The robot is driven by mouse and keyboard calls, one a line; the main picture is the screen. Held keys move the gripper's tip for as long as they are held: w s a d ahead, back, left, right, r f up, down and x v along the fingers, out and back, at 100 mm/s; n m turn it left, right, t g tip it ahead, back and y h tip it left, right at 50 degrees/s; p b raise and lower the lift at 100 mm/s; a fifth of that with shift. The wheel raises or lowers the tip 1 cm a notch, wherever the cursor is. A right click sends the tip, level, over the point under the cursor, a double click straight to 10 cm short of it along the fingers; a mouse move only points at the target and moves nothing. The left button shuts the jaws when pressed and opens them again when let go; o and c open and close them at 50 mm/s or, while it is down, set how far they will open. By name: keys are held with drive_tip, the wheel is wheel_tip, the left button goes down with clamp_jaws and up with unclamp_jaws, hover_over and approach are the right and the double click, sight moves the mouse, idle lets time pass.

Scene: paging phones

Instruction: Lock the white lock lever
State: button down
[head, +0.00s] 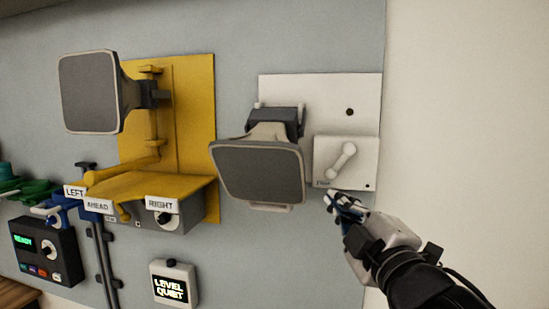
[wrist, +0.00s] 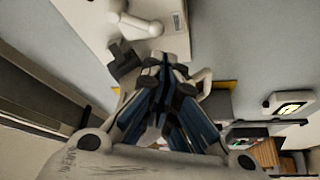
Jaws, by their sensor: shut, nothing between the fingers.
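The white lock lever (head: 342,162) is a slanted bar with rounded ends on a white box (head: 325,172) at the right of the panel. It also shows at the top of the wrist view (wrist: 133,22). My gripper (head: 331,198) is shut and empty, just below the box's lower edge in the head view. In the wrist view my gripper's fingertips (wrist: 165,65) are together, below and to the right of the lever. The gripper appears apart from the lever; its exact depth from the box is hard to tell.
A grey speaker horn (head: 258,172) on a white backplate (head: 320,92) juts out left of the box. A yellow bracket (head: 195,110) with another horn (head: 88,92) is farther left. A LEVEL QUIET box (head: 174,284) is low on the wall. The right wall (head: 460,120) is bare.

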sight(340, 162)
drive_tip(key=shift+a+r+n+y, duration=0.3)
drive_tip(key=shift+r+n+y, duration=0.15)
drive_tip(key=shift+r, duration=0.2)
drive_tip(key=p+x, duration=0.2)
drive_tip(key=x, duration=0.8)
